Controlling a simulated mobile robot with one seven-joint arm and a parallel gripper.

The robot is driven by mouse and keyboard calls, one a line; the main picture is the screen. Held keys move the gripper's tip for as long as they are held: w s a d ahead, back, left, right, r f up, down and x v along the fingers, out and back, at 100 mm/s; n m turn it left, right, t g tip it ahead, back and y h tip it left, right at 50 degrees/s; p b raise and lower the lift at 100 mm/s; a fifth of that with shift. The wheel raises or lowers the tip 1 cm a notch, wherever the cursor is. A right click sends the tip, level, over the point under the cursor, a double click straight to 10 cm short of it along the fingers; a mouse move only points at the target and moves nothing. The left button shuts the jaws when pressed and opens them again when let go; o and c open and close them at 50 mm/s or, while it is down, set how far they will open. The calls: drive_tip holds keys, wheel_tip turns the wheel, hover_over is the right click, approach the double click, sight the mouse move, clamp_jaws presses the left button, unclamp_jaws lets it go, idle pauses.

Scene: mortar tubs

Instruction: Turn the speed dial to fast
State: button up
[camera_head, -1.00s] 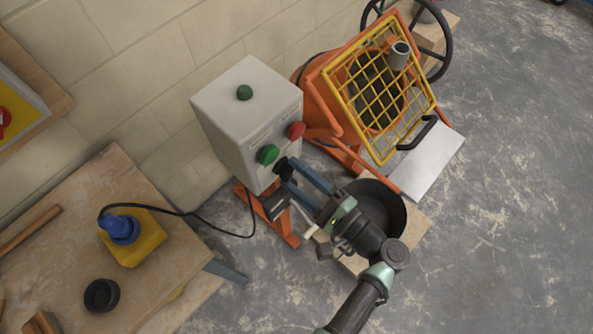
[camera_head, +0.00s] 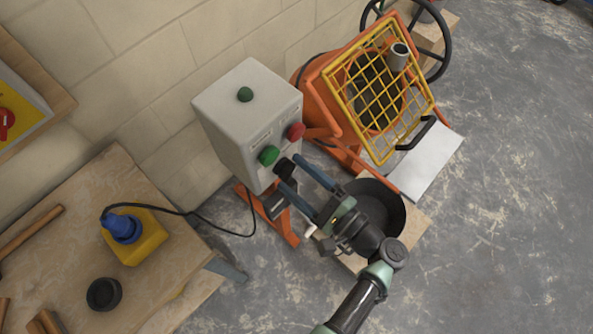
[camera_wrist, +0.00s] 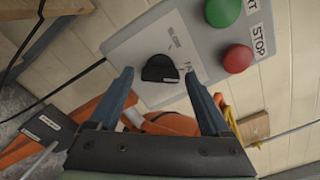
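The speed dial (camera_wrist: 160,69) is a black knob on the grey control box (camera_head: 245,118). In the wrist view, a label that looks like SLOW stands above it and a partly hidden label starting FA lies to its right. Which mark the dial points at I cannot tell. In the head view, the dial (camera_head: 284,168) sits low on the box's front face. My gripper (camera_head: 293,173) is open, its two blue fingers on either side of the dial with gaps showing. In the wrist view my gripper (camera_wrist: 158,75) appears clear of the knob.
A green button (camera_wrist: 222,10) and a red stop button (camera_wrist: 237,59) sit close to the dial. The orange mixer with its yellow grid (camera_head: 378,95) stands right of the box. A black bucket (camera_head: 385,208) is below my gripper. A wooden workbench (camera_head: 165,260) is at left.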

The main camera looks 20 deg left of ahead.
drive_tip(key=shift+o, duration=0.2)
idle(0.3)
drive_tip(key=b+v, duration=0.3)
drive_tip(key=v, duration=1)
drive_tip(key=shift+b, duration=0.4)
drive_tip(key=w+d+r+n+t+h, duration=0.1)
drive_tip(key=w+r+n+t+h, duration=0.15)
drive_tip(key=w+r+h, duration=0.4)
drive_tip(key=w+r+n+t+h, duration=0.25)
drive_tip(key=w+r, duration=0.45)
drive_tip(key=w, duration=0.5)
wheel_tip(320, 180, up, 18)
drive_tip(key=w+n+t+h, duration=0.3)
drive_tip(key=t+h, duration=0.1)
drive_tip(key=t, duration=0.2)
drive_tip(key=s+r+n+t+h, duration=0.1)
drive_tip(key=s+r+t, duration=0.2)
drive_tip(key=r, duration=0.6)
drive_tip(key=s+a+r+n+t+h, duration=0.1)
drive_tip(key=s+r+t, duration=0.2)
drive_tip(key=s+r, duration=0.5)
drive_tip(key=s+a+r+n+t+h, duration=0.1)
drive_tip(key=s+r+t, duration=0.3)
drive_tip(key=r, duration=0.6)
drive_tip(key=shift+s+r+h, duration=0.2)
drive_tip(key=shift+s+h, duration=0.3)
drive_tip(key=shift+s, duration=0.35)
